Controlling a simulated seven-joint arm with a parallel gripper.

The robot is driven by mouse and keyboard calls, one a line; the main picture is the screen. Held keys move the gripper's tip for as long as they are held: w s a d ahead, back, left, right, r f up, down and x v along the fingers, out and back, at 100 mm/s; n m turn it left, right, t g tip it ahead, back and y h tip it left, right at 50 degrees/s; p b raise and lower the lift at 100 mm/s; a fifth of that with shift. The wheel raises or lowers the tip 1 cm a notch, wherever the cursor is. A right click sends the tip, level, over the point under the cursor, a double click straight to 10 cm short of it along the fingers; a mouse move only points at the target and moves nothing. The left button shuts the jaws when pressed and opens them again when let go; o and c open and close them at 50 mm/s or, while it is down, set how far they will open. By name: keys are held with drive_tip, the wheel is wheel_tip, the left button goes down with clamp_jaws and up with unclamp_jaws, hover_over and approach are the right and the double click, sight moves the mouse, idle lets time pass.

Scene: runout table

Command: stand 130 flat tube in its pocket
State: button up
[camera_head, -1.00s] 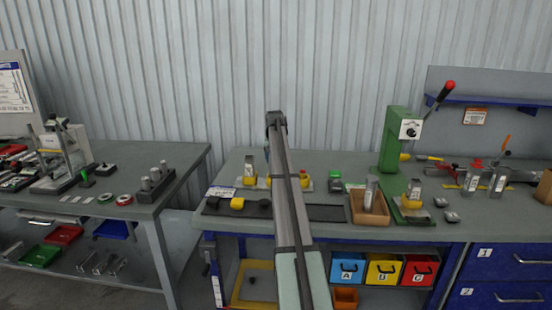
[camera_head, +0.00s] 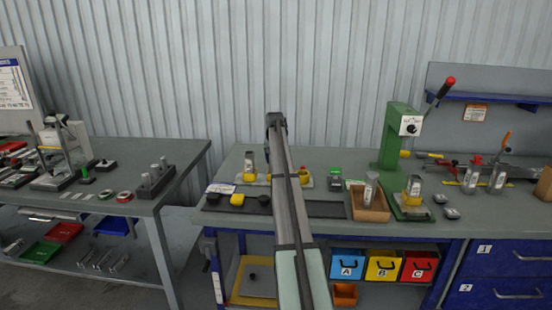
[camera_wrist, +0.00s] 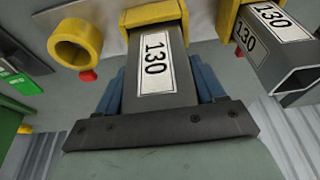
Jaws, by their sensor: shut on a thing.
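A grey flat tube with a white 130 label (camera_wrist: 158,70) is between the blue finger pads of my gripper (camera_wrist: 160,95) in the wrist view. Its far end meets a yellow pocket (camera_wrist: 153,12), with yellow showing around that end; how deep it sits I cannot tell. Another 130 tube (camera_wrist: 285,50) stands in a yellow holder beside it on the right, and a round yellow ring (camera_wrist: 76,44) is on the left. In the head view that neighbouring tube (camera_head: 249,160) shows left of my arm. My gripper and the held tube are hidden behind my arm there.
A wooden tray (camera_head: 384,214) with a leaning tube (camera_head: 371,186) stands right of my arm. A green press (camera_head: 396,145) with another tube in a yellow holder (camera_head: 413,190) is further right. A dark mat (camera_head: 325,209) lies in front.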

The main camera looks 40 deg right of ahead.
drive_tip(key=shift+f, duration=1.35)
drive_tip(key=o, duration=1.2)
drive_tip(key=shift+o, duration=0.2)
drive_tip(key=v, duration=1.4)
drive_tip(key=shift+a+f, duration=0.1)
